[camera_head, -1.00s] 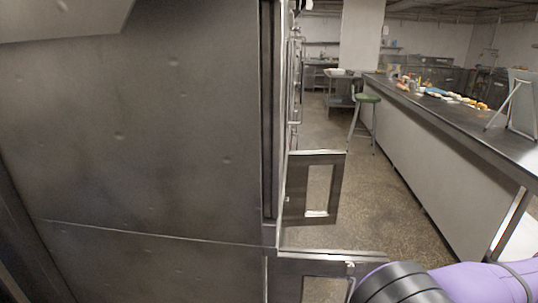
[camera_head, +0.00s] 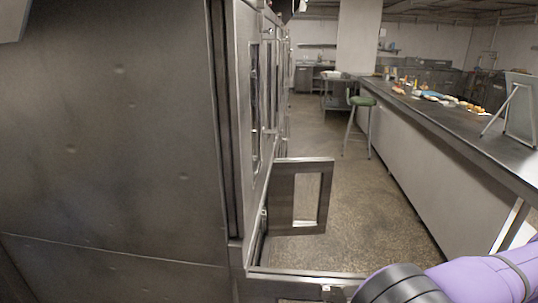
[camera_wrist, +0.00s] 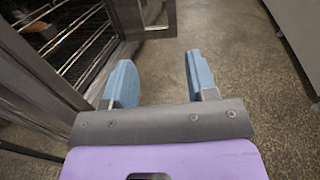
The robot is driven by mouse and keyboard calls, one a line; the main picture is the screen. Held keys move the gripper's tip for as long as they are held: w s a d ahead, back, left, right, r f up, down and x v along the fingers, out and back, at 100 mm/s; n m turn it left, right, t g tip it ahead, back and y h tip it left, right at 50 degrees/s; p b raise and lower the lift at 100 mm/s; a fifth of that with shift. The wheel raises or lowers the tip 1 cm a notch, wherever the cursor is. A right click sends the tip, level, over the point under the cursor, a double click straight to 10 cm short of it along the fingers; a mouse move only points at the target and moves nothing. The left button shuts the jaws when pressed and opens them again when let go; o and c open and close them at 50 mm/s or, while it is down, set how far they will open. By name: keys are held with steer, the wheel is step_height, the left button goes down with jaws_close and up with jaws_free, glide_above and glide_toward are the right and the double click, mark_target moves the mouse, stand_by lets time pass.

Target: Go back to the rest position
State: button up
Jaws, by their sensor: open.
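My gripper (camera_wrist: 160,82) shows in the wrist view with its two blue fingers apart and nothing between them. It is above the speckled floor, to the right of an open oven with wire racks (camera_wrist: 75,40). A brown item (camera_wrist: 38,36), too blurred to name, lies inside the oven at the upper left. In the head view, part of my purple arm shows at the lower right, and the gripper itself is out of that view.
A steel cabinet side (camera_head: 110,150) fills the left. An open door with a window (camera_head: 298,197) juts into the aisle, with another open door (camera_head: 300,289) below. A long counter (camera_head: 435,170) bounds the right.

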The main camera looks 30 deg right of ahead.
steer(key=w+a+r+n+y, duration=0.1)
steer(key=w+r+n+y, duration=0.55)
steer(key=r, duration=0.25)
steer(key=w+r+n+y, duration=0.6)
steer(key=r+y, duration=0.1)
steer(key=r, duration=0.2)
steer(key=w+a+r+n+g+y, duration=0.3)
steer(key=w+a+r+n+g, duration=0.15)
steer(key=a+r+n, duration=0.35)
steer(key=w+a+r+n+g+y, duration=0.2)
steer(key=w+a+r+n+g, duration=0.15)
steer(key=a+r+g, duration=0.45)
steer(key=s+a+r+n+g+h, duration=0.25)
steer(key=a+r+n+h, duration=0.4)
steer(key=a+r, duration=0.75)
steer(key=s+a+r+n+t+h, duration=0.4)
steer(key=s+a+r+n, duration=0.3)
steer(key=s+r+n, duration=0.3)
steer(key=shift+s+a+r, duration=0.25)
steer(key=shift+a+r, duration=0.15)
steer(key=shift+r, duration=0.85)
